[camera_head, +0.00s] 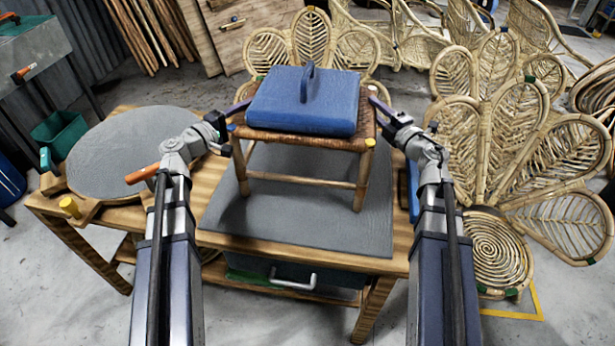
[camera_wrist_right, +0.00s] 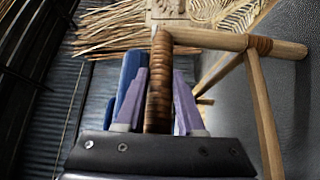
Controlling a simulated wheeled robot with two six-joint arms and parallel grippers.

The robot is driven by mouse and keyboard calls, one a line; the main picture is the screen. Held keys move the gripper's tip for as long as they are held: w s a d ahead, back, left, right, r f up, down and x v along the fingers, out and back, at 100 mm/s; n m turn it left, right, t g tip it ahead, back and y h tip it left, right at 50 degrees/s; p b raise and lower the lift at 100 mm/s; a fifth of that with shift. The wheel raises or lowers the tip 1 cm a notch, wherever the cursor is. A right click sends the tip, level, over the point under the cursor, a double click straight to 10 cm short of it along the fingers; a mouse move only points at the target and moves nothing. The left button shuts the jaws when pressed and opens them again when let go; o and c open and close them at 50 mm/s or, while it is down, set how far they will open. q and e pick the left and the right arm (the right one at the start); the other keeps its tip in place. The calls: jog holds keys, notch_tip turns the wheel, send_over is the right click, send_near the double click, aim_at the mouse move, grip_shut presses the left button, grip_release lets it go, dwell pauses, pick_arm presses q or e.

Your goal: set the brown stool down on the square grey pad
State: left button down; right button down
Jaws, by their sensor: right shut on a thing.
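The brown stool (camera_head: 305,140) has a woven seat and light wooden legs. It is upright over the square grey pad (camera_head: 320,228) on the wooden bench; I cannot tell whether its feet touch the pad. A blue block with a handle (camera_head: 300,100) covers most of the seat. My right gripper (camera_head: 377,106) is at the seat's right edge. In the right wrist view its purple fingers (camera_wrist_right: 158,105) are shut around the wrapped seat rail (camera_wrist_right: 158,75). My left gripper (camera_head: 238,110) is at the seat's left edge, its fingertips partly hidden.
A round grey pad (camera_head: 125,150) lies on the bench's left part, near a yellow peg (camera_head: 70,207) and an orange-handled tool (camera_head: 143,174). Rattan chairs (camera_head: 510,130) stand to the right and behind. A green bin (camera_head: 62,130) is at the left. Bare pad shows in front of the stool.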

pick_arm(q)
jog(key=shift+f+b, duration=0.4)
jog(key=shift+f, duration=0.15)
pick_arm(e)
jog(key=shift+f, duration=0.55)
pick_arm(q)
jog(key=c, duration=0.8)
grip_release()
jog(key=shift+r, duration=0.2)
jog(key=shift+c, duration=0.2)
pick_arm(e)
jog(key=c, duration=0.8)
grip_release()
jog(key=shift+r, duration=0.2)
jog(key=shift+c, duration=0.2)
pick_arm(q)
jog(key=o, duration=0.3)
pick_arm(e)
jog(key=o, duration=0.3)
pick_arm(q)
jog(key=shift+s, duration=0.1)
jog(key=v, duration=1.2)
pick_arm(e)
jog(key=v, duration=0.7)
jog(key=shift+s+d, duration=0.2)
jog(key=shift+s, duration=0.1)
